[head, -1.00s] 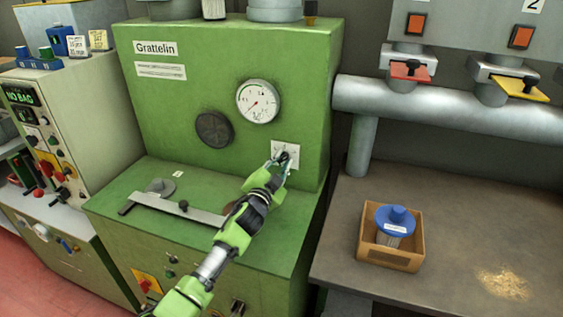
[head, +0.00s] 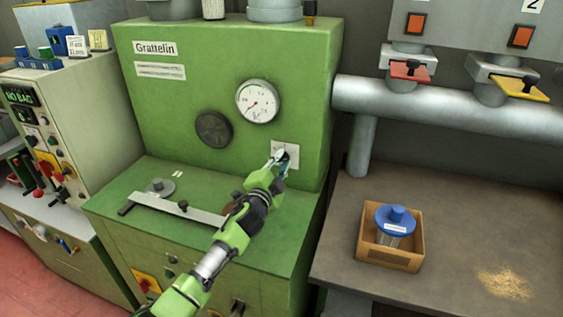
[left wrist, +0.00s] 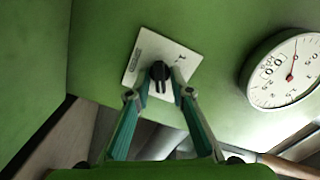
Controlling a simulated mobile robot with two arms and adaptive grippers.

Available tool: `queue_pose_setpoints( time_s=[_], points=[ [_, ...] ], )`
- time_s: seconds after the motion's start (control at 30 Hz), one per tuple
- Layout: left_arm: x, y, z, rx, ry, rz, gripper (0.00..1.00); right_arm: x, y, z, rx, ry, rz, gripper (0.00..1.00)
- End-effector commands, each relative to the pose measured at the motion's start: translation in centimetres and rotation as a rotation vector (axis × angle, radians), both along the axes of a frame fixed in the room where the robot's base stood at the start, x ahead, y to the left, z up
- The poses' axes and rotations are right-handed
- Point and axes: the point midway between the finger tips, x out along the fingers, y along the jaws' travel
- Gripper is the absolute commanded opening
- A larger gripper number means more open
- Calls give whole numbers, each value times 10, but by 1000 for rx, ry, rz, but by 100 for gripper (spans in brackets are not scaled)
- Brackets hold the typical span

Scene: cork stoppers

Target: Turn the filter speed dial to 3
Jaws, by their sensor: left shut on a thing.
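The filter speed dial is a small black knob on a white plate (head: 291,150) on the front of the green Grattelin machine (head: 235,70). In the left wrist view the black dial (left wrist: 160,73) stands out from its white plate (left wrist: 136,66), with its far end between my fingertips. My left gripper (head: 281,159) reaches it from below in the head view and is shut on the dial; the fingers also show in the left wrist view (left wrist: 160,88). The marks on the plate are too small to read, so the dial's setting cannot be told. My right gripper is not in view.
A round pressure gauge (head: 257,101) and a dark round disc (head: 213,130) sit left of the dial. A cardboard box (head: 390,256) with a blue-topped filter (head: 396,217) stands on the right bench. A grey pipe (head: 450,115) runs above it.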

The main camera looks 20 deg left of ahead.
Motion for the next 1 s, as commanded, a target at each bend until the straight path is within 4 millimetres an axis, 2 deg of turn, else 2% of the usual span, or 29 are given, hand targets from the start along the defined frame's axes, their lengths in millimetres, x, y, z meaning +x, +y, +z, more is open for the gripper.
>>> queue_pose_setpoints(
  time_s=[0.07,0.1,0.4,0.57,0.67,1.0],
  points=[
    [-1,0,-2,2,4,0,0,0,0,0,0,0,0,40],
    [-1,0,-2,2,4,0,26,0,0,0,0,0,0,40],
    [-1,0,-1,0,1,0,26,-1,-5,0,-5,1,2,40],
    [-10,1,-1,1,1,0,26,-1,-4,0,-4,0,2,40],
    [-24,1,-2,2,1,0,26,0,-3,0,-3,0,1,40],
    [-87,3,-3,1,4,-1,26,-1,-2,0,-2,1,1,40]
  ],
)
